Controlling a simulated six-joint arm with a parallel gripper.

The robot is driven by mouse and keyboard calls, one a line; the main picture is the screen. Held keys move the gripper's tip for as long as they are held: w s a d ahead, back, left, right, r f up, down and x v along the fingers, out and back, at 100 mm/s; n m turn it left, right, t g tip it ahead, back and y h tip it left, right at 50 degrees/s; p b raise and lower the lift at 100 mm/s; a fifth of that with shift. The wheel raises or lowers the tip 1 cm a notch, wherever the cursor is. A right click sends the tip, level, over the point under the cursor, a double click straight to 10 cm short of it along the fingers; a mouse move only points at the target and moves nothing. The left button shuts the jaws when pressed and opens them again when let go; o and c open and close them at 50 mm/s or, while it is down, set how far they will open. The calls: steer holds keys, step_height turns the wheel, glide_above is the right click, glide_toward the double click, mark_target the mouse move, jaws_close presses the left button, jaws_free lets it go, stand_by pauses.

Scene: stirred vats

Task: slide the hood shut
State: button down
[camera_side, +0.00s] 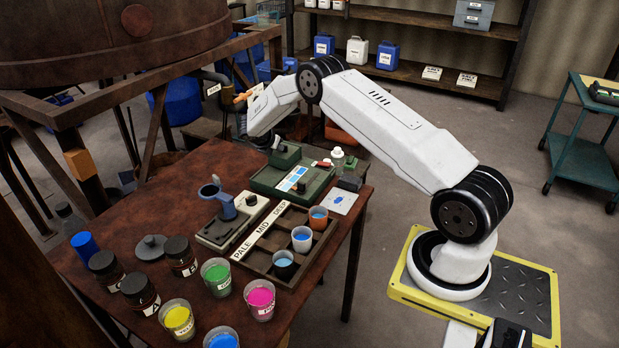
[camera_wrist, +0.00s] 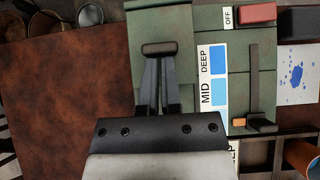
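A dark green instrument (camera_side: 298,186) with a blue shade chart lies on the rusty table. A raised green block, which looks like its hood (camera_side: 286,158), stands at its far left end. In the wrist view the hood appears as a plain green panel (camera_wrist: 150,22) left of the chart. A dark bar-shaped handle (camera_wrist: 160,48) sits over this panel. My gripper (camera_wrist: 160,62) has its two dark fingers reaching up to the handle, with a narrow gap between them. Whether they press on the handle is not clear. In the side view the fingertips are hidden.
A rack (camera_side: 262,272) marked PALE, MID and DEEP holds several cups in front of the instrument. A grey device (camera_side: 228,228) stands left of the rack. Dye cups and dark jars crowd the near table end. A spotted white card (camera_side: 341,201) lies right of the instrument.

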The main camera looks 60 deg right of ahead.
steer(key=shift+s+d, duration=0.15)
steer(key=shift+d, duration=0.1)
steer(key=shift+a, duration=0.5)
steer(key=a, duration=0.3)
steer(key=shift+a, duration=0.3)
steer(key=v, duration=1)
steer(key=s+a+r+m+t+y, duration=0.1)
steer(key=s+a+m+y, duration=0.3)
steer(key=s+a+m, duration=0.5)
steer(key=s+a+r+m+t+y, duration=0.1)
steer(key=s+a+r+m+y, duration=0.2)
steer(key=s+a+m, duration=0.6)
steer(key=s+a+y, duration=0.2)
steer(key=s, duration=0.6)
steer(key=shift+a+t, duration=0.25)
steer(key=shift+t, duration=0.05)
